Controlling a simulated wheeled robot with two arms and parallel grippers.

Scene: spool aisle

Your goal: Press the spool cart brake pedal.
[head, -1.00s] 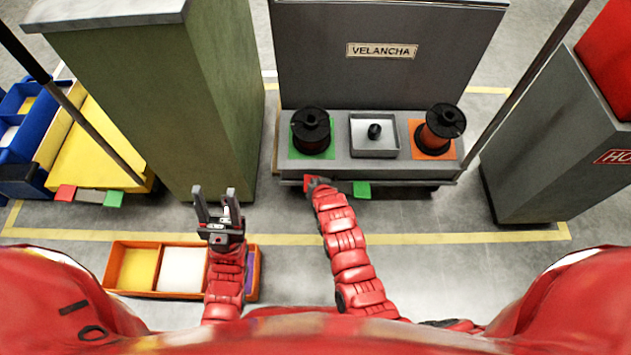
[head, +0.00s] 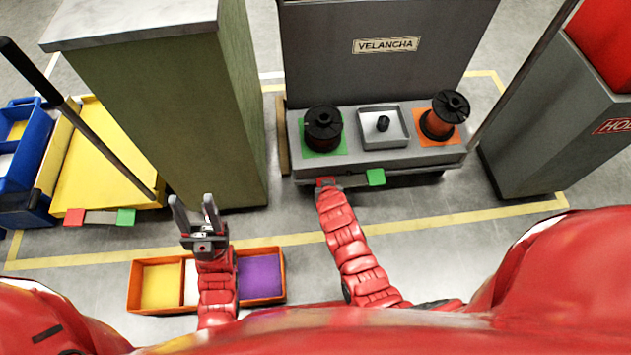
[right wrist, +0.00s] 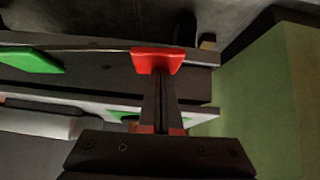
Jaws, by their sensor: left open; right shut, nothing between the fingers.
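The spool cart (head: 372,163) stands ahead with a black spool (head: 323,128) on a green pad and a copper-coloured spool (head: 440,118) on an orange pad. Low on its front are a red pedal (right wrist: 157,60) at left and a green pedal (head: 376,177) to its right. My right gripper (right wrist: 160,80) is shut and empty, its fingertips at the red pedal; they appear to touch it. In the head view my right arm partly hides that spot. My left gripper (head: 196,210) is open and empty, above an orange tray.
The orange tray (head: 135,290) with coloured compartments lies on the floor near me. A green cabinet (head: 165,120) stands left of the cart, and a grey cabinet (head: 545,130) right. A yellow cart (head: 100,155) with its own red and green pedals is far left.

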